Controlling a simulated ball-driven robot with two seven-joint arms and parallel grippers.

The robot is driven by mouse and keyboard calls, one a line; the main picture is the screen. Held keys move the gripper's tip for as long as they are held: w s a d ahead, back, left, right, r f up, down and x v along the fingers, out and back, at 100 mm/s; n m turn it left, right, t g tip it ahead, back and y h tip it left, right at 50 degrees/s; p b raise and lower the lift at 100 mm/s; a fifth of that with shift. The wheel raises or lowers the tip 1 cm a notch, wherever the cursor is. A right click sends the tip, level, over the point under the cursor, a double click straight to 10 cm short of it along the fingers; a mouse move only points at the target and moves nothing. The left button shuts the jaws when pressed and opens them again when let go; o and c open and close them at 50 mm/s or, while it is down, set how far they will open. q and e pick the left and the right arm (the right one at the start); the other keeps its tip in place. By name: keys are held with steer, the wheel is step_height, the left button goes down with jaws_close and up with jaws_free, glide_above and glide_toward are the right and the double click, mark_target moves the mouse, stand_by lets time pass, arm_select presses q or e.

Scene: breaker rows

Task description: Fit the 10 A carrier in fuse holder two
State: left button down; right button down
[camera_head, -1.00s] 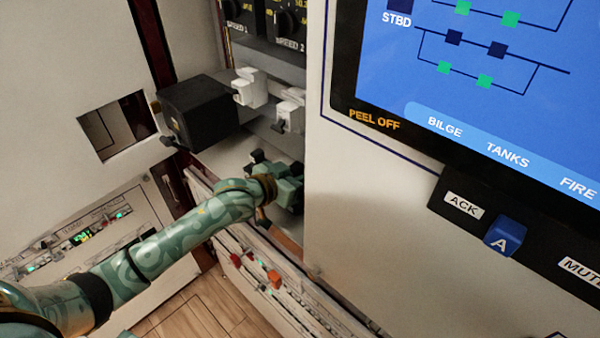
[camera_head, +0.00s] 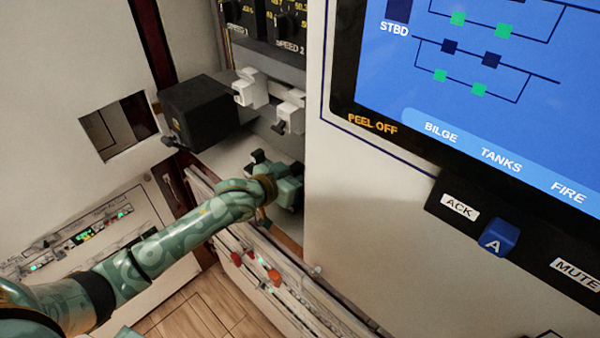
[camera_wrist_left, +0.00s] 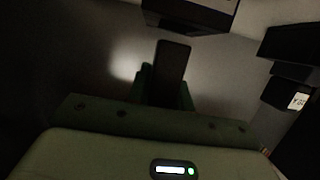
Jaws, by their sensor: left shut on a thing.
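My left gripper (camera_head: 270,166) reaches into the recess of the cabinet in the head view. In the left wrist view my left gripper (camera_wrist_left: 165,84) is shut on a dark, narrow block (camera_wrist_left: 172,60), perhaps the carrier; no rating shows on it. A dark housing (camera_wrist_left: 195,12) lies beyond the block at the top, with a gap between them. In the head view two white fittings (camera_head: 250,88) (camera_head: 290,110) with dark ends stand on the recess wall above my gripper. I cannot tell which is holder two. My right gripper is not in view.
A black box (camera_head: 198,110) sits left of the white fittings. Dark blocks (camera_wrist_left: 290,70), one with a small white label, stand at the right of the wrist view. A large panel with a blue screen (camera_head: 470,70) bounds the recess on the right.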

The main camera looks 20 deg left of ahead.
arm_select(q)
steer(key=shift+r+p, duration=0.1)
steer(key=shift+p, duration=0.2)
steer(key=shift+f+b, duration=1)
steer(key=shift+f, duration=1.1)
steer(key=c, duration=1.2)
jaws_free()
steer(key=shift+o, duration=0.2)
steer(key=shift+f, duration=0.1)
steer(key=shift+s, duration=0.1)
